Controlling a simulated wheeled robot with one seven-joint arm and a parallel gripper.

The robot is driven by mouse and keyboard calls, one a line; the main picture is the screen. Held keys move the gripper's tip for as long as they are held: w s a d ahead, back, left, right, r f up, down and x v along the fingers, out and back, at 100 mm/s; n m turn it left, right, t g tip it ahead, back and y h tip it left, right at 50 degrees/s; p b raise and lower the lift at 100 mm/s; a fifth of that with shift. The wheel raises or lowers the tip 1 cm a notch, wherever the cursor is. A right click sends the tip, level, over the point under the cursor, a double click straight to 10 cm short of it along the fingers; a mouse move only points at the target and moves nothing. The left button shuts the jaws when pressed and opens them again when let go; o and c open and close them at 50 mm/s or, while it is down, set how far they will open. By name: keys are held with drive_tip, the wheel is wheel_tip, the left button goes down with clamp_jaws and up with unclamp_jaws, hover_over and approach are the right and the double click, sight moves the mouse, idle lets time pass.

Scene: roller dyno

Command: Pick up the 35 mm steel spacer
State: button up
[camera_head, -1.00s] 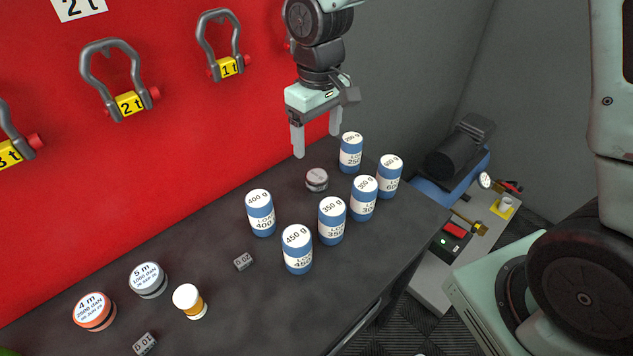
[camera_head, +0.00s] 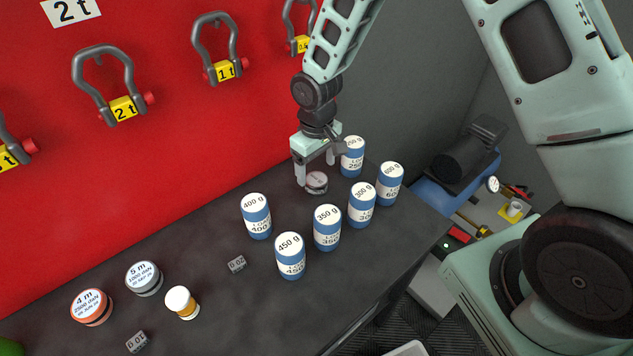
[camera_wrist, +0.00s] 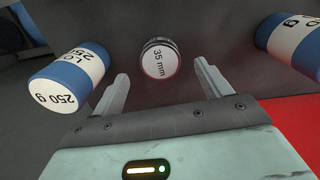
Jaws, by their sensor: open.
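The 35 mm steel spacer (camera_head: 316,182) is a short grey cylinder standing on the dark bench top near the red wall. In the wrist view the spacer (camera_wrist: 160,59) shows its top label "35 mm" and lies just beyond the fingertips, between their lines. My gripper (camera_head: 316,168) is open and empty, pointing down at the spacer. The two fingers also show in the wrist view (camera_wrist: 162,78), one on each side of the gap. I see no contact with the spacer.
The 250 g can (camera_head: 352,157) stands close beside my gripper. Other blue-and-white cans, such as the 300 g (camera_head: 362,206) and 400 g (camera_head: 257,217), stand around the spacer. Small grey blocks (camera_head: 237,264) and strap tins (camera_head: 144,279) lie to the left.

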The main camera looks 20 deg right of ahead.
sight(316, 179)
wheel_tip(316, 179, down, 5)
drive_tip(key=shift+r+p, duration=0.1)
drive_tip(key=shift+p, duration=0.5)
drive_tip(key=c, duration=1.2)
drive_tip(key=shift+c, duration=0.2)
